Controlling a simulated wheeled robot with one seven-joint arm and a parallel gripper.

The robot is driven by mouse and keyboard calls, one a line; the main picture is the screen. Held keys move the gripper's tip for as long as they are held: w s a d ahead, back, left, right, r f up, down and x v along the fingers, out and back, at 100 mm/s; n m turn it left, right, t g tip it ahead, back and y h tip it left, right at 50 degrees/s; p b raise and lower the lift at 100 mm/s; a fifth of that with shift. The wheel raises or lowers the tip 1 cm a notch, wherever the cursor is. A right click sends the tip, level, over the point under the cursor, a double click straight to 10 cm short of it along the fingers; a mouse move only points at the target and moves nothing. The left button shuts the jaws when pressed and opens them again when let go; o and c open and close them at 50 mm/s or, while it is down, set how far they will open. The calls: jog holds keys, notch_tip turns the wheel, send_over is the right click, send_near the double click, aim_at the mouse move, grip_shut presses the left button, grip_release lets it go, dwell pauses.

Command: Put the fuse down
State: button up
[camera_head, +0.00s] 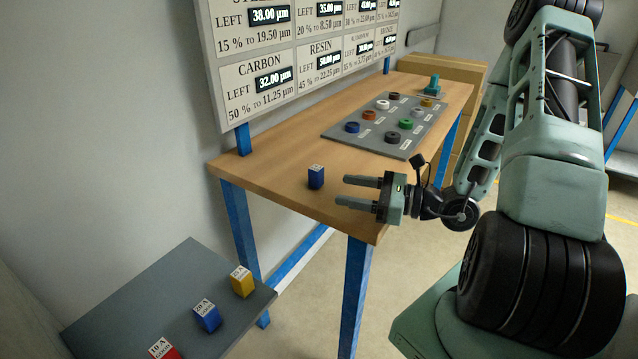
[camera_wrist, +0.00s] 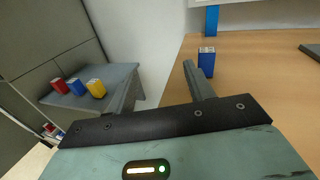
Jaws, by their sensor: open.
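A small blue fuse (camera_head: 316,177) with a white top stands upright on the wooden table near its front left edge. It also shows in the wrist view (camera_wrist: 207,63), just beyond and right of the right finger. My gripper (camera_head: 342,190) is open and empty, with its fingers pointing left toward the fuse. In the wrist view the space between the fingers (camera_wrist: 158,75) holds nothing. The fuse is outside the fingers and seems apart from them.
A lower grey table (camera_head: 165,290) carries a yellow fuse (camera_head: 242,281), another blue fuse (camera_head: 207,316) and a red fuse (camera_head: 165,350). A grey board (camera_head: 370,140) with several coloured rings lies on the wooden table (camera_head: 270,170). A sign panel (camera_head: 300,60) stands behind.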

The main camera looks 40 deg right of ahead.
jog(key=d+m+t+h, duration=0.1)
jog(key=d, duration=0.1)
jog(key=d+f+m+h, duration=0.1)
jog(key=d, duration=0.1)
jog(key=s+d+f+m+t+h, duration=0.1)
jog(key=d+m+h, duration=0.1)
jog(key=shift+f+t, duration=0.1)
jog(key=shift+t, duration=0.2)
jog(key=b, duration=0.5)
send_near(311, 168)
jog(key=x, duration=0.4)
jog(key=shift+w+d+f+b, duration=0.25)
jog(key=shift+w+d+b, duration=0.1)
jog(key=shift+w, duration=0.15)
jog(key=shift+x, duration=3.15)
jog(key=shift+s+f, duration=0.1)
grip_shut()
jog(key=shift+p, duration=0.3)
